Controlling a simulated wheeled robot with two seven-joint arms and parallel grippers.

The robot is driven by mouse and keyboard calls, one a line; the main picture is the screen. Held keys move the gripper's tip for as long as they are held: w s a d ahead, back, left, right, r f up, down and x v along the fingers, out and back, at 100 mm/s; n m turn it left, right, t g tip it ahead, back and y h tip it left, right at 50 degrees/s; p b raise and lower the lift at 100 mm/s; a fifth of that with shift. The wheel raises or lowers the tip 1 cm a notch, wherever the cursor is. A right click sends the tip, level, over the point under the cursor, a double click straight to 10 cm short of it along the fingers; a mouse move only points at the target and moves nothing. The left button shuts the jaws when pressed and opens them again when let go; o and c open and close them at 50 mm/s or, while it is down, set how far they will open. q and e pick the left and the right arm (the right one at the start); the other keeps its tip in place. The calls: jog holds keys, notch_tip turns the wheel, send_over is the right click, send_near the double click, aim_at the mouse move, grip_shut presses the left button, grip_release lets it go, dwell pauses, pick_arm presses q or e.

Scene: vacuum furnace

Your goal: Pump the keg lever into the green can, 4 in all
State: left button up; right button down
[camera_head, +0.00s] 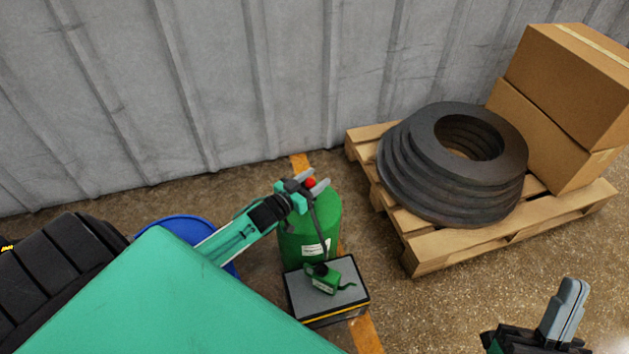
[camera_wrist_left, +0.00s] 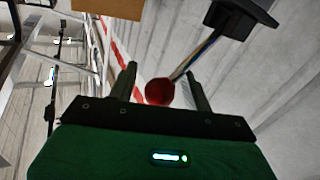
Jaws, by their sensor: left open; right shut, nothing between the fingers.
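The green keg (camera_head: 325,217) stands on the floor near the wall, with a dark thin tube down its front. A red ball knob (camera_head: 310,182), seemingly the lever's end, shows at its top; the rest of the lever is hidden or unclear. The small green can (camera_head: 323,281) with a curved spout sits on a low stand (camera_head: 350,272) in front of the keg. My left gripper (camera_head: 314,179) is open at the knob. In the left wrist view the knob (camera_wrist_left: 159,92) lies between the spread fingers, with gaps beside it. My right gripper (camera_head: 571,298) is shut and empty, far from the keg.
A wooden pallet (camera_head: 435,252) at the right carries stacked dark rings (camera_head: 400,180) and cardboard boxes (camera_head: 570,80). A blue round object (camera_head: 185,226) is partly hidden behind my left arm. The corrugated wall (camera_head: 240,80) closes the back. Floor between stand and right gripper is clear.

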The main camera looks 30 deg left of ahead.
pick_arm(q)
jog(key=shift+w, duration=0.2)
grip_shut()
